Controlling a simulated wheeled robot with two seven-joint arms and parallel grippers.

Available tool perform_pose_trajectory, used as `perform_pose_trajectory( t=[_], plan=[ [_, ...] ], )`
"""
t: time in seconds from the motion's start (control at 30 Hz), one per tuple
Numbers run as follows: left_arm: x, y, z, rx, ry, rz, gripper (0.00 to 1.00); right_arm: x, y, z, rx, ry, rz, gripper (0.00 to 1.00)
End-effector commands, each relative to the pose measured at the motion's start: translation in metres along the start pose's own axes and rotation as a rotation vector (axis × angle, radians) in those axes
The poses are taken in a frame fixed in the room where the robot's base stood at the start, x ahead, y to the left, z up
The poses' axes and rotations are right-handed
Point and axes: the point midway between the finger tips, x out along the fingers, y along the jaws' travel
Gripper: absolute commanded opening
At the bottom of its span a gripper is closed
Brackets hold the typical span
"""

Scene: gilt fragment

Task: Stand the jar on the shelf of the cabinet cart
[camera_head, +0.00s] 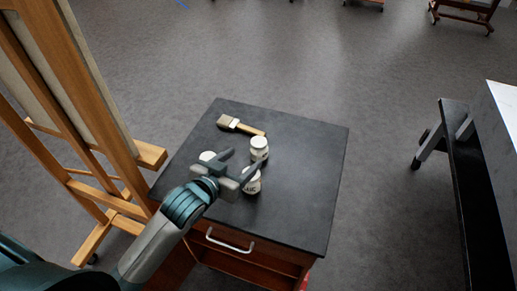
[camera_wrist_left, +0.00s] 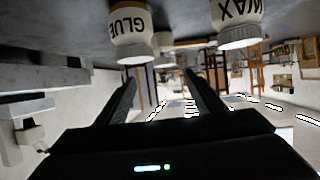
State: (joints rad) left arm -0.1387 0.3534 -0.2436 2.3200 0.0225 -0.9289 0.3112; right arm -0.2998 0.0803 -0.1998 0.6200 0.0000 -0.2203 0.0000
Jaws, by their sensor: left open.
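The cabinet cart (camera_head: 300,215) has a dark top, a drawer with a metal handle and a shelf opening (camera_head: 262,268) below it. My left gripper (camera_head: 243,162) is open and empty above the top, among the jars. In the left wrist view, a GLUE jar (camera_wrist_left: 128,25) and a WAX jar (camera_wrist_left: 238,20) appear upside down beyond the open fingers (camera_wrist_left: 160,82). My right gripper is not in view.
A brush (camera_head: 240,125) lies near the back of the cart top; the right side of the top is clear. A wooden easel (camera_head: 85,85) stands close on the left. A dark bench (camera_head: 462,170) stands at the right, with open floor between.

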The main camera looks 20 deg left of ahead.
Motion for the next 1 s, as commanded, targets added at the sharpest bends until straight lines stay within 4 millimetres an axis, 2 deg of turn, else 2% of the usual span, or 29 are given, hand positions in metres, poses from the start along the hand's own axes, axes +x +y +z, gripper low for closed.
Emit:
perform_pose_trajectory(
  t=[0.27,0.8,1.0],
  plan=[
    [0.01,-0.001,-0.002,0.001,0.0,-0.002,0.62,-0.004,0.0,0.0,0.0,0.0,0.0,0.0],
    [0.091,-0.001,-0.003,0.001,0.001,-0.002,0.62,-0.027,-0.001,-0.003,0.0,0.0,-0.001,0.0],
    [0.115,-0.002,-0.002,0.001,0.002,-0.001,0.62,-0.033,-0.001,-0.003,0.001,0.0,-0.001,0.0]
  ],
)
